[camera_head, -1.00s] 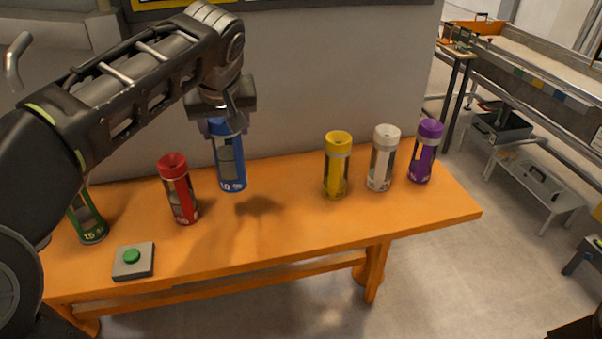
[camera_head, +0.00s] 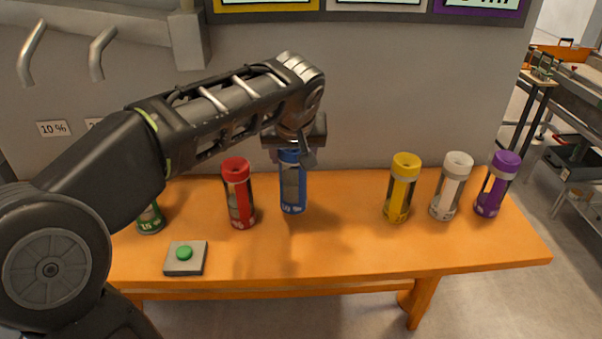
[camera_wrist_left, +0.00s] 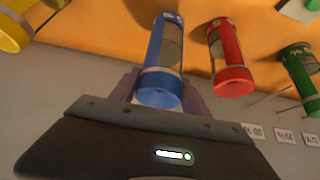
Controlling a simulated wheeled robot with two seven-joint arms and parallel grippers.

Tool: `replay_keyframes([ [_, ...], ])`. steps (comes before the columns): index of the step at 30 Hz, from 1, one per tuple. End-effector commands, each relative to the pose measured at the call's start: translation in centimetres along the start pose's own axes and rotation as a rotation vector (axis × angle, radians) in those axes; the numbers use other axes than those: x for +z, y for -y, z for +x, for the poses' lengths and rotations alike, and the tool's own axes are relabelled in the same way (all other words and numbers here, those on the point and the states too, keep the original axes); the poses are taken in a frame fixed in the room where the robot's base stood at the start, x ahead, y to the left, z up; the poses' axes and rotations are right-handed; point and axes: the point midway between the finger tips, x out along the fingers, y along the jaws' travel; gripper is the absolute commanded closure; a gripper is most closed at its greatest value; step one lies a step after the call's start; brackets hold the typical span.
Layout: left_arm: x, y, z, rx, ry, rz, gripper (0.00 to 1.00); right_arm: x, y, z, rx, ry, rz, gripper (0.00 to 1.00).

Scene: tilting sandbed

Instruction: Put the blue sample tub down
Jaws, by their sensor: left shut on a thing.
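The blue sample tub (camera_head: 293,192) is upright over the back part of the orange table (camera_head: 360,250), just right of the red tub. My left gripper (camera_head: 291,150) is shut on its upper end from above. In the left wrist view the blue tub (camera_wrist_left: 163,60) stands between the two fingers (camera_wrist_left: 160,92). I cannot tell whether its base touches the tabletop or hangs slightly above it. My right gripper is not in view.
The red tub (camera_head: 239,195) stands close on the left; the green tub (camera_head: 150,218) is partly behind my arm. Yellow (camera_head: 401,190), white (camera_head: 451,188) and purple (camera_head: 496,187) tubs stand right. A green-button box (camera_head: 185,258) sits in front. Table space between blue and yellow is free.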

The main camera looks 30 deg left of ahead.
Motion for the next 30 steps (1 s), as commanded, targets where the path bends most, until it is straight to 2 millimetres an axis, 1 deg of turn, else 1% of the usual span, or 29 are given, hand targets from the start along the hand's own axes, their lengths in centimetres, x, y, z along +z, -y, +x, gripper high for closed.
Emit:
replay_keyframes([
  [11, 0.3, 0.0, 0.5, 0.0, -0.002, 0.001, 1.0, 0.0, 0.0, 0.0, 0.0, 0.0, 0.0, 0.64],
  [19, 2.1, 0.0, 3.2, 0.0, -0.001, 0.001, 1.0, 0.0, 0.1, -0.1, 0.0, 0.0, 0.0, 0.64],
  [27, 2.1, 0.0, 3.3, 0.001, -0.002, 0.0, 1.0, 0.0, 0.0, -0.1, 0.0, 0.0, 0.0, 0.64],
  [30, 2.3, -0.1, 3.6, 0.001, -0.002, 0.001, 1.0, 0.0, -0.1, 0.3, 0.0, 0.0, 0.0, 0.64],
])
